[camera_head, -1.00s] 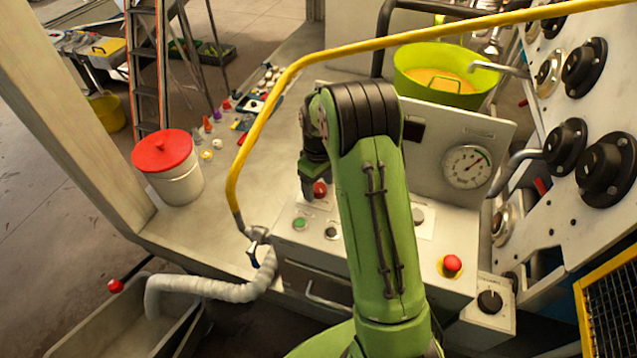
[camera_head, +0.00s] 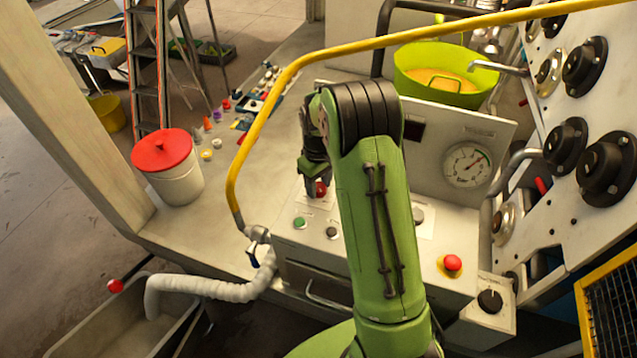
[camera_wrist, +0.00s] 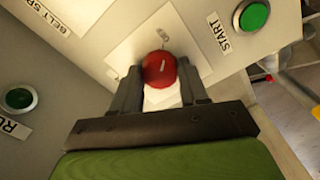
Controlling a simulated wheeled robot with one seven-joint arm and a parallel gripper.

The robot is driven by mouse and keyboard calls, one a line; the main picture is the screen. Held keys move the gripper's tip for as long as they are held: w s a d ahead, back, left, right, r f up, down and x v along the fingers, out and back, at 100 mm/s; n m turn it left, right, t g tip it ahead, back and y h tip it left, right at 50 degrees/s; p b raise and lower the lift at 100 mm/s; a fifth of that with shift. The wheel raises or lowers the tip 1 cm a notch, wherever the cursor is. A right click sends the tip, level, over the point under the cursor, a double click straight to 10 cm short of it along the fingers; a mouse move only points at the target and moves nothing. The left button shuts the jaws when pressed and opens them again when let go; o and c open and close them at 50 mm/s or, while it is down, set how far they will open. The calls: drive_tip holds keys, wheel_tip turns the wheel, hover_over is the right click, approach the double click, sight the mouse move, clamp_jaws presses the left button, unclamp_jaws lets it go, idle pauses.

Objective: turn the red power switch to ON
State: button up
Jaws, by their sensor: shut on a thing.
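The red power switch (camera_head: 320,189) is a round red knob with a pale mark on its face, set on a white plate of the control panel. It shows between my fingers in the wrist view (camera_wrist: 160,69). My gripper (camera_head: 314,186) reaches down to it from behind my green arm and is shut on the knob, one dark finger on each side. In the wrist view the pale mark on the knob is tilted a little off the plate's line. The ON lettering cannot be read.
A red mushroom button (camera_head: 453,263) and a black knob (camera_head: 490,300) sit at the panel's right. A yellow rail (camera_head: 265,115) arches over the bench behind my gripper.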

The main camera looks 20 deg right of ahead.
sight(318, 187)
drive_tip(key=m+b, duration=0.1)
drive_tip(key=m, duration=0.7)
drive_tip(key=shift+m+b, duration=0.3)
drive_tip(key=shift+b, duration=0.1)
drive_tip(key=m, duration=0.4)
drive_tip(key=shift+m+b, duration=0.3)
drive_tip(key=shift+b, duration=0.1)
drive_tip(key=shift+m+b, duration=0.3)
drive_tip(key=shift+m, duration=1.6)
drive_tip(key=o, duration=1.1)
drive_tip(key=shift+c, duration=0.2)
wheel_tip(318, 187, up, 16)
drive_tip(key=p, duration=0.1)
drive_tip(key=shift+p, duration=0.3)
